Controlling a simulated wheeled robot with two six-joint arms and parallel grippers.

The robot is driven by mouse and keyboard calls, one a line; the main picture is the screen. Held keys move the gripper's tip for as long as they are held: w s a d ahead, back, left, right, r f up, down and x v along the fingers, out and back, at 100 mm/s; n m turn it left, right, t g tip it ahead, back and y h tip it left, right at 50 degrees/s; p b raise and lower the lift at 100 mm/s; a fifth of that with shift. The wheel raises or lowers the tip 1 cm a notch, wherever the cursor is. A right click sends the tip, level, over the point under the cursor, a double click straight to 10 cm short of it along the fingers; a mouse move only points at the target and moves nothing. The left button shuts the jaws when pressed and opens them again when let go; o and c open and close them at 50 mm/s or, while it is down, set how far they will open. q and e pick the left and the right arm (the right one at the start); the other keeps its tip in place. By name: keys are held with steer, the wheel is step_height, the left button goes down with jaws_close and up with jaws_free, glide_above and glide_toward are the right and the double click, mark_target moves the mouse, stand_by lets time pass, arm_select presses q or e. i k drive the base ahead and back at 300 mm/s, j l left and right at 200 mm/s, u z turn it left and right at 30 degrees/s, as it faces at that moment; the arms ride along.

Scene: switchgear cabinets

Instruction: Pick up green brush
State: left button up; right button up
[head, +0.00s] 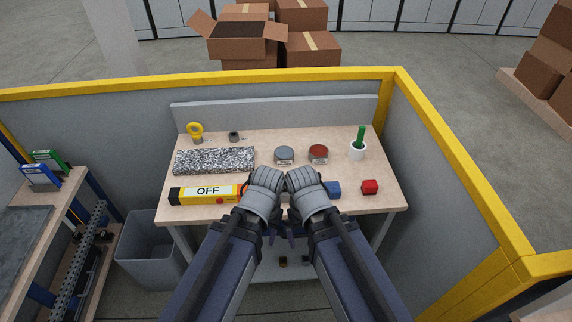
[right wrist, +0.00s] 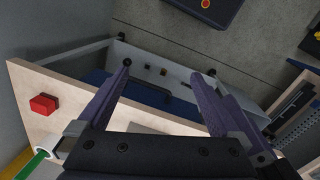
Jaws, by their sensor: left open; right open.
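The green brush (head: 361,135) stands upright in a small white cup (head: 357,152) at the right rear of the workbench. In the right wrist view, the green brush (right wrist: 33,165) and the white cup (right wrist: 50,143) are partly cut off at the lower left. My left gripper (head: 271,232) and right gripper (head: 291,233) are close together at the bench's front edge, pointing down, partly hidden by my arms. In the right wrist view, the right gripper (right wrist: 170,80) is open with nothing between its fingers. Both grippers are well apart from the brush.
The bench (head: 270,140) also holds a red block (head: 370,187), blue block (head: 332,188), two round tins, a yellow OFF device (head: 208,192), a speckled slab (head: 214,160) and a yellow ring (head: 195,130). A grey bin (head: 150,246) stands left. Yellow-topped walls enclose the bench.

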mark_target(361, 131)
steer(key=u, duration=2.85)
steer(key=z, duration=3.45)
steer(key=i+l+u, duration=0.45)
steer(key=i+l, duration=0.1)
steer(key=i, duration=0.1)
